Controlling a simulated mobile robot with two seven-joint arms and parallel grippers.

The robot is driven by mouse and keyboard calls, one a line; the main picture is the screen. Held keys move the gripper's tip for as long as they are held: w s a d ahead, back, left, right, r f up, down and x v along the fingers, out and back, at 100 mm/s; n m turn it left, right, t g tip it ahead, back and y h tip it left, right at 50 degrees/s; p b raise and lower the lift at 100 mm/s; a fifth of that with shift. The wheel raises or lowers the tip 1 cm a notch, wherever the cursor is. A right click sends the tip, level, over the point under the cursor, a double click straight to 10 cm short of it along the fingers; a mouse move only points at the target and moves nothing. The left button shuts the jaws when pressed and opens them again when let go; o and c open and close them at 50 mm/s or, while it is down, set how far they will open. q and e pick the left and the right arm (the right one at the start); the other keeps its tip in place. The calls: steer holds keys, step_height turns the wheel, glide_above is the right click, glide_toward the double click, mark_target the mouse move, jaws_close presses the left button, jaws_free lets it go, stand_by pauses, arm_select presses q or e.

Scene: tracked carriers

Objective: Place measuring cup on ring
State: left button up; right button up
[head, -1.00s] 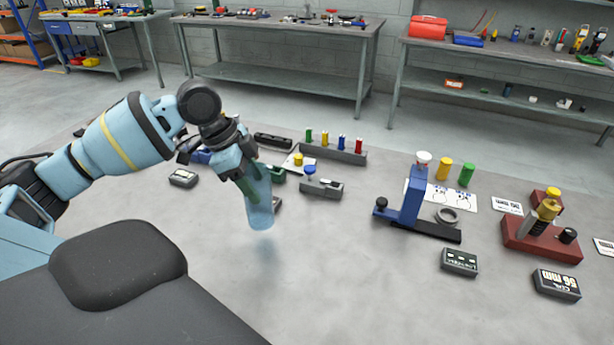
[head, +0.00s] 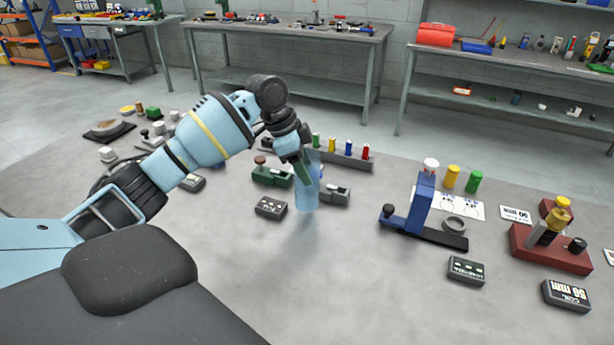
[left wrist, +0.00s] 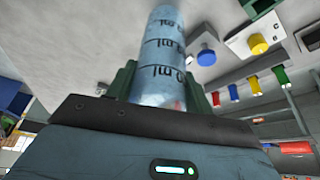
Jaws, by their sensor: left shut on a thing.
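The measuring cup is a clear bluish cylinder (head: 307,188) with black ml marks, which also shows in the left wrist view (left wrist: 163,55). My left gripper (head: 306,168) is shut on it and holds it roughly upright above the table, left of the ring. In the left wrist view the green fingers (left wrist: 160,85) lie on both sides of the cup. The grey ring (head: 454,224) lies on the dark base of the blue stand, on the right side of the table. It is empty. My right gripper is not in view.
The blue stand (head: 422,204) with a white top rises left of the ring. Yellow (head: 452,177) and green (head: 474,182) cylinders stand behind it. A dark box (head: 466,270) lies in front. A red fixture (head: 550,249) is farther right. The table between cup and stand is mostly clear.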

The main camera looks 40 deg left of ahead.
arm_select(q)
steer(key=shift+w+d, duration=0.1)
steer(key=shift+w, duration=0.2)
steer(key=shift+w+f, duration=0.15)
steer(key=shift+f, duration=1.75)
steer(key=o, duration=1.2)
steer(key=shift+o, duration=0.2)
steer(key=shift+o, duration=0.4)
steer(key=v, duration=1.2)
steer(key=shift+p, duration=0.3)
